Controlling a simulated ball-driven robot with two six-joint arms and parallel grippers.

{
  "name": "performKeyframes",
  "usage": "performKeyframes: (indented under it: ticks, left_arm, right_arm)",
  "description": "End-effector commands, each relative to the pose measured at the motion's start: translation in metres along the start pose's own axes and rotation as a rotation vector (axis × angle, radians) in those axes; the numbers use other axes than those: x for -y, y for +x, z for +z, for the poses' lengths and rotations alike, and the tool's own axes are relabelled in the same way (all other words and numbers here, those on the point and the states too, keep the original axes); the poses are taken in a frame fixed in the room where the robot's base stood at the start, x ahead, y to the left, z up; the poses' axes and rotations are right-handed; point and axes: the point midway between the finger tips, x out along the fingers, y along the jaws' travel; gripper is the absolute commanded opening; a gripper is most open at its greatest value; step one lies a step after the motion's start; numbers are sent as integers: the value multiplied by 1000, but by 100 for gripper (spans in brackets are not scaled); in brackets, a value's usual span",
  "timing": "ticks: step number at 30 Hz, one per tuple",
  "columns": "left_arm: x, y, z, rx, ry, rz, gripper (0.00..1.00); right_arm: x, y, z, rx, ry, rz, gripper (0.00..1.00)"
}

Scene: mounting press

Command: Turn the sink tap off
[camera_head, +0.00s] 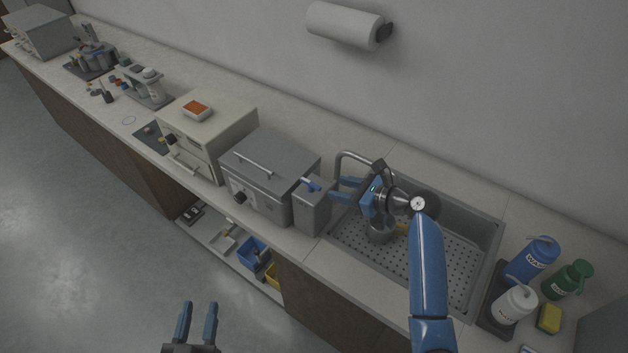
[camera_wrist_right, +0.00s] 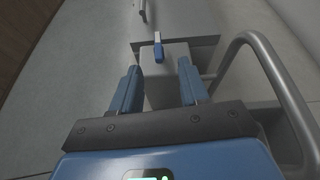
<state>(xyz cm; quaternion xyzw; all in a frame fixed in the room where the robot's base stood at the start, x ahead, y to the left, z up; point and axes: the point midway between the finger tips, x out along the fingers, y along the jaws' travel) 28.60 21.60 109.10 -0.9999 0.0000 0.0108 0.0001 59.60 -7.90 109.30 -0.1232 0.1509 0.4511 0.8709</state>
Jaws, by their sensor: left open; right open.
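The sink tap (camera_head: 352,156) is a grey curved spout at the back left of the sink; its pipe curves along the right side of the right wrist view (camera_wrist_right: 284,72). My right gripper (camera_head: 334,188) is open and empty beside the spout, pointing left. A grey box (camera_head: 313,210) with a blue handle (camera_head: 311,185) on top stands left of its fingertips. In the right wrist view the blue handle (camera_wrist_right: 158,48) appears between and beyond the fingers, apart from them. My left gripper (camera_head: 197,322) is open and empty over the floor. I cannot see whether water runs.
The sink (camera_head: 455,255) has a perforated floor, partly hidden by my right arm. A grey lidded machine (camera_head: 268,172) stands left of the box. Bottles (camera_head: 533,262) and a yellow sponge (camera_head: 549,318) stand right of the sink. A paper roll (camera_head: 343,25) hangs on the wall.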

Motion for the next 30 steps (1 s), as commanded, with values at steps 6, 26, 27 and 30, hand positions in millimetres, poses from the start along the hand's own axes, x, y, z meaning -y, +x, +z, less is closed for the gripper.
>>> performKeyframes:
  ticks: [6, 26, 27, 30]
  left_arm:
    - [0, 0, -1, 0, 0, 0, 43]
    - [0, 0, -14, 0, 0, 0, 43]
    - [0, 0, -14, 0, 0, 0, 43]
    - [0, 0, -14, 0, 0, 0, 43]
  right_arm:
    - [-2, 6, -2, -10, 85, 12, 44]
    - [-3, 96, -2, -10, 82, 10, 44]
    - [-3, 99, -2, -10, 83, 9, 44]
    - [-3, 105, -3, -10, 83, 9, 44]
